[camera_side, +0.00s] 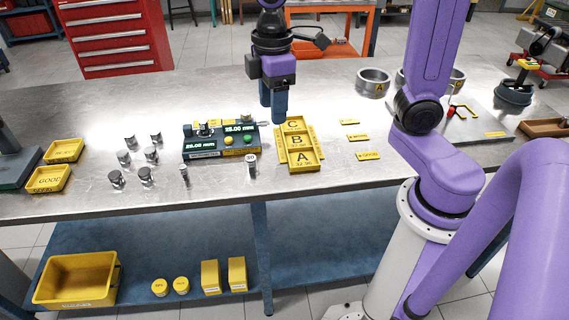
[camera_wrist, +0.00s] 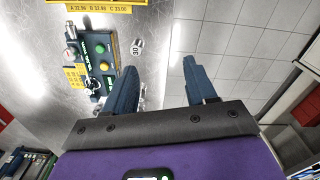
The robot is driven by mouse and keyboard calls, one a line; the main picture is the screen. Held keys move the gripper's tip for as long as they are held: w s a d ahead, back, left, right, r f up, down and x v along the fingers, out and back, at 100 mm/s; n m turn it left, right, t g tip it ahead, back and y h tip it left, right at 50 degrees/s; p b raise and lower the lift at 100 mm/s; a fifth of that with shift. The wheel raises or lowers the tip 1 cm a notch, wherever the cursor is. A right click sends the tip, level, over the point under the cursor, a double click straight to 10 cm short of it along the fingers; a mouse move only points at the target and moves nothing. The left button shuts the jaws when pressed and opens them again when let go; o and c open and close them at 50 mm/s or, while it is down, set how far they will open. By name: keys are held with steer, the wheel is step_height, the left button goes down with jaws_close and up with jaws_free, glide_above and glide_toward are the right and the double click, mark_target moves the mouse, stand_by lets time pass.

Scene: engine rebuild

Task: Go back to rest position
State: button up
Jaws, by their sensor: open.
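My gripper (camera_side: 272,106) hangs over the steel workbench (camera_side: 330,84), above and just left of the yellow tray marked A, B, C (camera_side: 302,157). In the wrist view my gripper (camera_wrist: 162,76) shows two blue fingers spread apart with nothing between them. Bench and tiled floor show beyond the fingers. The gauge box (camera_side: 221,142) with two 25.00 mm displays stands left of the tray. It also shows at the left in the wrist view (camera_wrist: 97,60). A small cylinder marked 30 (camera_side: 251,164) stands between the gauge box and the tray.
Several metal pistons (camera_side: 124,157) stand left of the gauge box. Yellow trays, one marked GOOD (camera_side: 47,179), lie at the far left. Small yellow labels (camera_side: 357,137) lie right of the tray. Metal rings (camera_side: 373,82) stand at the back right. The bench's front strip is mostly clear.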

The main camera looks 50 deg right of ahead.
steer(key=s+d+f, duration=0.1)
steer(key=s+f, duration=0.1)
steer(key=s, duration=0.7)
steer(key=s+d+f, duration=0.2)
steer(key=s+f, duration=0.1)
steer(key=s, duration=0.6)
steer(key=shift+d+f+n, duration=0.25)
steer(key=shift+n, duration=0.15)
stand_by(3.1)
